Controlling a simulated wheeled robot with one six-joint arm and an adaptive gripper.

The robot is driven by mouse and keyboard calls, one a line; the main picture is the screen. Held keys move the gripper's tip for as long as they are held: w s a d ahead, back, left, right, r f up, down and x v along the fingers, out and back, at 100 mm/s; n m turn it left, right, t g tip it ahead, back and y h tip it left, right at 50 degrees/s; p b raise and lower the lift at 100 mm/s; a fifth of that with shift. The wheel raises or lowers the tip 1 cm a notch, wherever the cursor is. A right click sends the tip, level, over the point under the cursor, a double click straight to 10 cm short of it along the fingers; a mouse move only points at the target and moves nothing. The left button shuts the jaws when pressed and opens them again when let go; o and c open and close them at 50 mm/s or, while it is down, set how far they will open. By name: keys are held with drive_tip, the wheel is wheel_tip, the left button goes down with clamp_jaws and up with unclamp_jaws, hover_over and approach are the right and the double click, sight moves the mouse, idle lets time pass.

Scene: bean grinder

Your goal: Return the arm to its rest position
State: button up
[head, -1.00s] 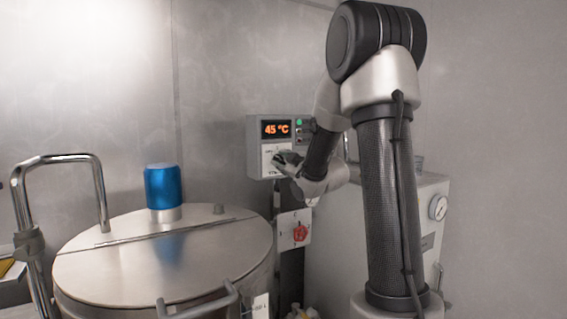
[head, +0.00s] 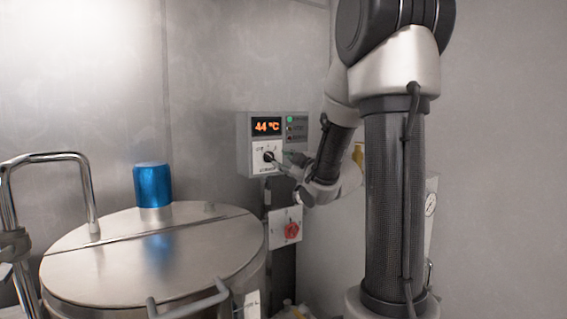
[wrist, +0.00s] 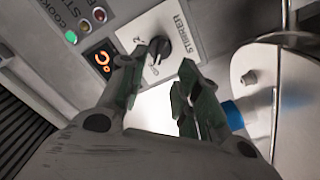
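My gripper (head: 283,163) is just right of the black stirrer knob (head: 268,157) on the grey control box (head: 244,140). In the wrist view the two fingers of my gripper (wrist: 164,65) are apart, with nothing between them. The knob also shows in the wrist view (wrist: 158,50), on its white plate just beyond the fingertips and apart from them. My arm (head: 392,190) is still stretched out toward the box. The orange display (head: 267,126) reads 44 °C, and a green light (head: 290,119) is lit beside it.
A steel vessel with a flat lid (head: 110,270) and a blue cylinder (head: 152,186) stands at left. A red switch (head: 291,231) sits below the box. A bent steel rail (head: 92,190) rises at far left. A pressure gauge (head: 430,204) shows behind my arm.

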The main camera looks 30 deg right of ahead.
idle(0.3)
drive_tip(key=s+d+f+m+g+h, duration=0.2)
drive_tip(key=s+d+f+m+g, duration=0.15)
drive_tip(key=f, duration=0.35)
drive_tip(key=s+d+f+m+g+h, duration=0.1)
drive_tip(key=s+d+f+m+g, duration=0.15)
drive_tip(key=s+f+g, duration=0.35)
drive_tip(key=s+a+f+m+g, duration=0.3)
drive_tip(key=s+a, duration=0.1)
drive_tip(key=s, duration=0.4)
drive_tip(key=s+a+r+y, duration=0.1)
drive_tip(key=s+a+r, duration=0.2)
drive_tip(key=s+a, duration=0.3)
drive_tip(key=s+a+r+g+y, duration=0.1)
drive_tip(key=s+a+r, duration=0.2)
drive_tip(key=s+a, duration=0.3)
drive_tip(key=s, duration=0.3)
drive_tip(key=shift+r+m, duration=0.3)
drive_tip(key=shift+r, duration=0.05)
